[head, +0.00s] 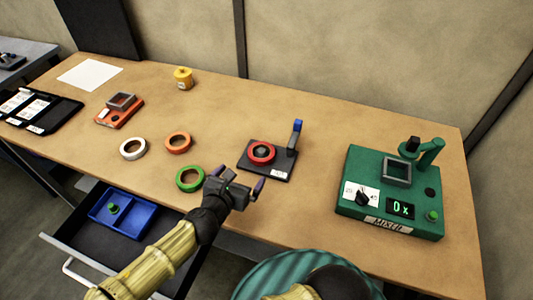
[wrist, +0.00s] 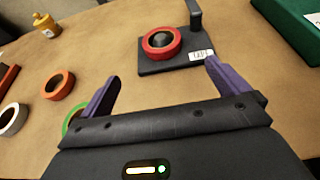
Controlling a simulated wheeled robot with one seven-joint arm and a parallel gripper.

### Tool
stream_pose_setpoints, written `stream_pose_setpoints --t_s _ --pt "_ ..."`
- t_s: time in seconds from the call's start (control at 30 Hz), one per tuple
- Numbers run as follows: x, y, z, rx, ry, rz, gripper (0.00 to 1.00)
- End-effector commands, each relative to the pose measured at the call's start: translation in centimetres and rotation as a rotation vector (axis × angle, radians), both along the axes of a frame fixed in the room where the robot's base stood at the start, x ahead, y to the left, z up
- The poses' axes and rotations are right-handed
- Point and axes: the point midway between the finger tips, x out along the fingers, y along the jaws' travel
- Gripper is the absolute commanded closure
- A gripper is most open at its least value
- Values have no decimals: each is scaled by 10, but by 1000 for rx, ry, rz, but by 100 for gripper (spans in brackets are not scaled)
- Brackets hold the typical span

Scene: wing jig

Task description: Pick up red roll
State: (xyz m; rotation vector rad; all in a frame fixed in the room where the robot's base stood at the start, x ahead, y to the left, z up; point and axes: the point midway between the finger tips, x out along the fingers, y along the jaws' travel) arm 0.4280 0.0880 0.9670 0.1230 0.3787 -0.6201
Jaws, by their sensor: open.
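The red roll (head: 261,153) sits around the hub of a black tape holder (head: 284,172), which has an upright arm with a blue top and a white label. In the wrist view the red roll (wrist: 161,43) lies ahead of my jaws, on the black holder (wrist: 195,65). My gripper (head: 240,187) is open and empty. It is above the table's front part, nearer the front edge than the holder, and apart from the roll. In the wrist view its two purple fingers (wrist: 160,84) are spread wide.
Green (head: 190,178), orange (head: 178,142) and white (head: 133,148) rolls lie left of the holder. A green mixer (head: 365,218) stands at right. A yellow pot (head: 183,78) stands at the back. An open drawer (head: 75,240) with a blue tray (head: 140,222) juts out below.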

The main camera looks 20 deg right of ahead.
Motion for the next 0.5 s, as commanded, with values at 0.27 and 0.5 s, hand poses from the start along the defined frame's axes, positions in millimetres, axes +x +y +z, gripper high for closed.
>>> stream_pose_setpoints --t_s 0.27,0.5 --pt "0 1 0 -1 0 3 0" --pt "12 -10 -6 -2 1 -3 0"
